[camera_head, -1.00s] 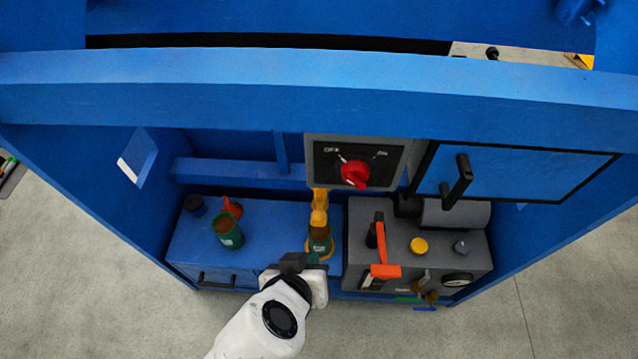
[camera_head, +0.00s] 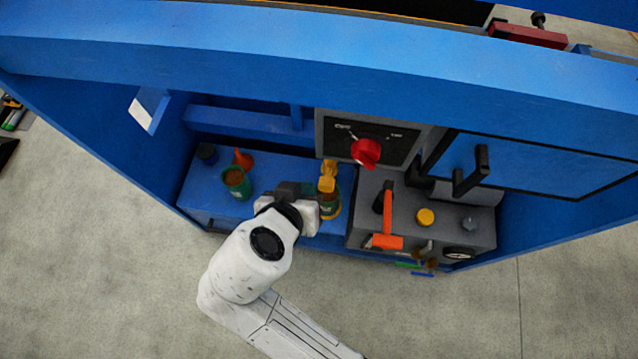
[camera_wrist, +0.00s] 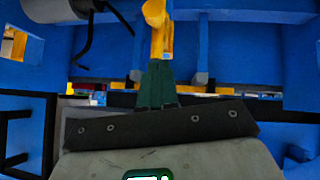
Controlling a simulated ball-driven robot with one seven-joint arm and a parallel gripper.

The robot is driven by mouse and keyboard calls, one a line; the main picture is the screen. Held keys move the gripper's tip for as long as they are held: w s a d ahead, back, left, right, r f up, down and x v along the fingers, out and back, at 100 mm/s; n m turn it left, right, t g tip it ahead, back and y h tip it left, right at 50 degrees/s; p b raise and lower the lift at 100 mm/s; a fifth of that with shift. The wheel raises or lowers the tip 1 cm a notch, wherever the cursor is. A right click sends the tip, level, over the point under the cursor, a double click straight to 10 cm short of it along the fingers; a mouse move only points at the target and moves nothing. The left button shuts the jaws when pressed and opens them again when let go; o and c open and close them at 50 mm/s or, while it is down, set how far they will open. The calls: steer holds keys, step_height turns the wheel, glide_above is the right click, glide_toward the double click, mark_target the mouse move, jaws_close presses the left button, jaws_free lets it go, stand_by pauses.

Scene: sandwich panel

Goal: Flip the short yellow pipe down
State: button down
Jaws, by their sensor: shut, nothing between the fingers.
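The short yellow pipe (camera_head: 327,175) stands at the middle of the blue bench, above a green can (camera_head: 330,206) with a yellow ring around its base. In the wrist view the yellow pipe (camera_wrist: 158,35) is straight beyond my fingertips. My gripper (camera_head: 308,189) is shut and empty, just left of the pipe in the head view. Its dark green fingers (camera_wrist: 155,84) are together in the wrist view. I cannot tell whether they touch the pipe. My wrist hides part of the bench in front.
A grey block (camera_head: 455,222) with an orange-handled lever (camera_head: 388,225) is on the right. A panel with a red knob (camera_head: 366,152) hangs above. Blue walls enclose the sides.

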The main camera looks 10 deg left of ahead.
steer(key=x, duration=0.3)
steer(key=s+f+x, duration=0.1)
steer(key=x, duration=0.5)
steer(key=shift+s+d+f, duration=0.15)
steer(key=shift+s+f, duration=0.05)
steer(key=shift+f, duration=0.2)
steer(key=shift+d+f, duration=0.1)
steer(key=shift+f, duration=0.4)
step_height(320, 180, down, 13)
steer(key=b, duration=0.9)
steer(key=shift+r, duration=0.2)
